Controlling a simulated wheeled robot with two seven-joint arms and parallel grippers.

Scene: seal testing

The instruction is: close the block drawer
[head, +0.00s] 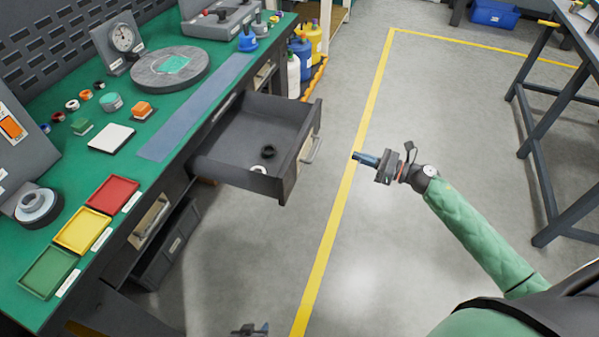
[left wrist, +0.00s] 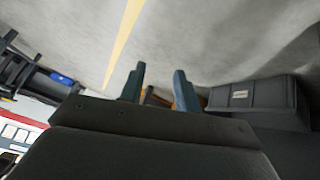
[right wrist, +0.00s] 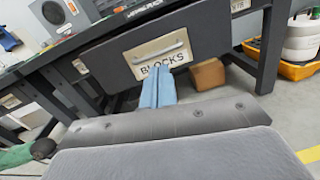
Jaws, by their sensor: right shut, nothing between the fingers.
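The block drawer (head: 250,178) is pulled out from the green-topped bench, with a small dark ring-shaped piece (head: 268,152) and a small white-marked item inside. Its front carries a handle and a label reading "BLOCKS" (right wrist: 150,60) in the right wrist view. My right gripper (head: 358,157) is shut and empty, to the right of the drawer front, its fingers pointing towards it with a gap in the head view. Its blue fingers (right wrist: 158,88) show just below the label. My left gripper (head: 252,329) is low at the bottom edge; its fingers (left wrist: 157,85) are apart and empty.
The bench (head: 120,170) holds coloured trays, a turntable and a gauge. Bottles (head: 300,55) stand beyond the block drawer. A dark-framed table (head: 545,120) is at right. The floor between is clear.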

